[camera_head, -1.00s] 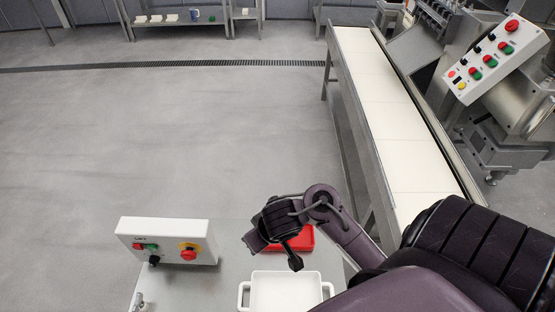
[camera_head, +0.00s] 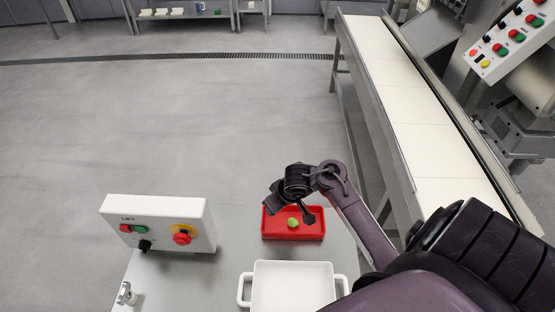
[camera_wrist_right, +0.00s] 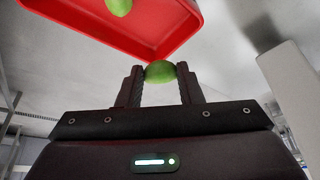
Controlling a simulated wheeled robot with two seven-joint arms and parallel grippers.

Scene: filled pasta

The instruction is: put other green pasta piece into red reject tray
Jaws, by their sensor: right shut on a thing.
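My right gripper (camera_wrist_right: 160,85) is shut on a green pasta piece (camera_wrist_right: 160,71), held between its fingertips in the right wrist view. The red reject tray (camera_wrist_right: 179,38) lies just beyond the fingertips there, with another green piece (camera_wrist_right: 119,7) inside it. In the head view the red tray (camera_head: 314,233) lies on the grey table, and my right gripper (camera_head: 292,208) is over its back part. One green piece (camera_head: 292,222) shows against the tray's floor; I cannot tell which of the two it is. My left gripper is not in view.
A white two-handled dish (camera_head: 292,288) stands just in front of the red tray. A white control box (camera_head: 160,224) with buttons stands to the left. A conveyor (camera_head: 410,105) runs along the right, beyond my right arm.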

